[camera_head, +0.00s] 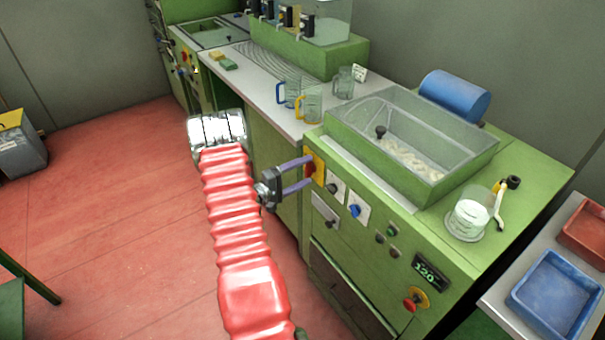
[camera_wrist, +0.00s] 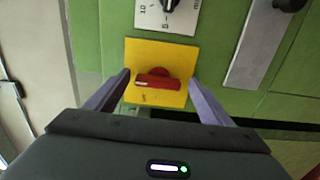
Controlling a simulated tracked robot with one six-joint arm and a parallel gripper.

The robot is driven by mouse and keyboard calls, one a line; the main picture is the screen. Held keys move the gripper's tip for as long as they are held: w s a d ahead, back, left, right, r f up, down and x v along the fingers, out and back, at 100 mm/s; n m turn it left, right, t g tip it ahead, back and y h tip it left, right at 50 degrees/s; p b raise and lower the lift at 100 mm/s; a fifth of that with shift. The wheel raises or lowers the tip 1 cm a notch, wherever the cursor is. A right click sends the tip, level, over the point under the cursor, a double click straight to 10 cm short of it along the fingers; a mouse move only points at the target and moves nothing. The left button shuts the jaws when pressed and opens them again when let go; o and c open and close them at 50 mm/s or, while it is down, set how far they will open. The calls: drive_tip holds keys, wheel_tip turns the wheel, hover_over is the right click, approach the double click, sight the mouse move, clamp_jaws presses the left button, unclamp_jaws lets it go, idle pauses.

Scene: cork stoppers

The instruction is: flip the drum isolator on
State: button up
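The drum isolator is a yellow square plate (camera_wrist: 143,58) with a red rotary handle (camera_wrist: 158,82) on the green machine front. In the wrist view its handle bar lies roughly across the picture; the marks on the plate are too small to read. In the head view the yellow plate (camera_head: 315,168) is partly behind my fingers. My gripper (camera_head: 309,172) is open, its two purple fingers reaching to the panel. In the wrist view the gripper (camera_wrist: 158,84) has one finger on each side of the red handle, with visible gaps between fingers and handle.
Close by are a black-knob dial (camera_head: 335,187), a blue knob (camera_head: 357,211) and a metal plate (camera_wrist: 262,42). A red emergency button (camera_head: 414,300) sits lower right. A clear-walled tub (camera_head: 455,160), a blue drum (camera_head: 455,95) and jugs (camera_head: 310,104) stand above.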

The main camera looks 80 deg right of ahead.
drive_tip(key=v, duration=1.3)
drive_tip(key=shift+w+a, duration=0.3)
idle(0.6)
